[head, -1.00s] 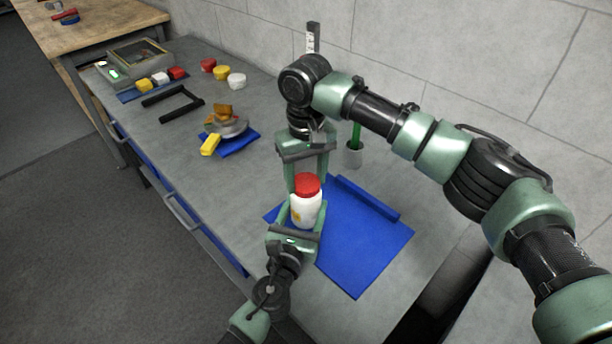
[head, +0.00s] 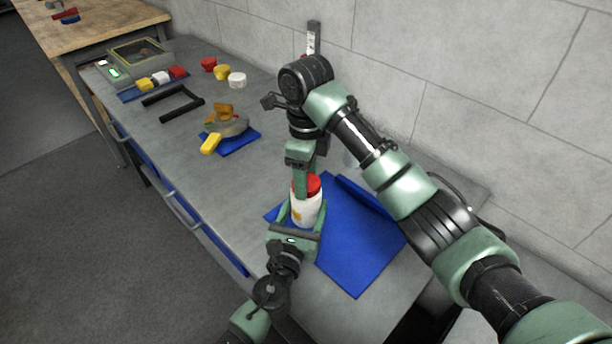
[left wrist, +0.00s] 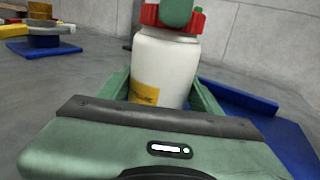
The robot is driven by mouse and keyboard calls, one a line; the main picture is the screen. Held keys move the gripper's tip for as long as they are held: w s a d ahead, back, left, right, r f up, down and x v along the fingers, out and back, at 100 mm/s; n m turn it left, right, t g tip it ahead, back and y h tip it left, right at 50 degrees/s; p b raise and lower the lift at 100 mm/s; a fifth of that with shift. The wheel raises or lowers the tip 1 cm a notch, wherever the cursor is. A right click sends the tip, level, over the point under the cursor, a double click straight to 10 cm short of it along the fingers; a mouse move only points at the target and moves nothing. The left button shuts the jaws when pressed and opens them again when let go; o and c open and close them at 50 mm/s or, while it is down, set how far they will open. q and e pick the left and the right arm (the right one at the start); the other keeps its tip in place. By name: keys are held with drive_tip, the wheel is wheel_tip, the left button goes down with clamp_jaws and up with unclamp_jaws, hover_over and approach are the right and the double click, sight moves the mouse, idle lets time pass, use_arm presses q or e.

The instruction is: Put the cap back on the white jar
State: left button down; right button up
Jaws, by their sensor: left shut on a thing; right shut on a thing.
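The white jar (head: 305,210) stands upright at the left edge of the blue mat (head: 362,245); it also shows in the left wrist view (left wrist: 165,68). My left gripper (head: 304,214) is shut around the jar's body from the near side. The red cap (head: 314,184) sits at the top of the jar, seen as a red ring in the left wrist view (left wrist: 150,15). My right gripper (head: 305,184) points down from above and is shut on the cap, its green finger covering part of it. I cannot tell how tightly the cap is seated.
A blue rolled edge (head: 370,199) lies along the mat's back. Left on the grey bench are a black frame (head: 172,103), a scale-like device (head: 138,57), several coloured caps (head: 222,72), and a blue pad (head: 240,142) with a yellow block (head: 210,144). A wall stands behind.

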drive_tip(key=shift+m, duration=0.8)
drive_tip(key=o, duration=1.3)
drive_tip(key=shift+r, duration=2.3)
drive_tip(key=shift+c, duration=0.4)
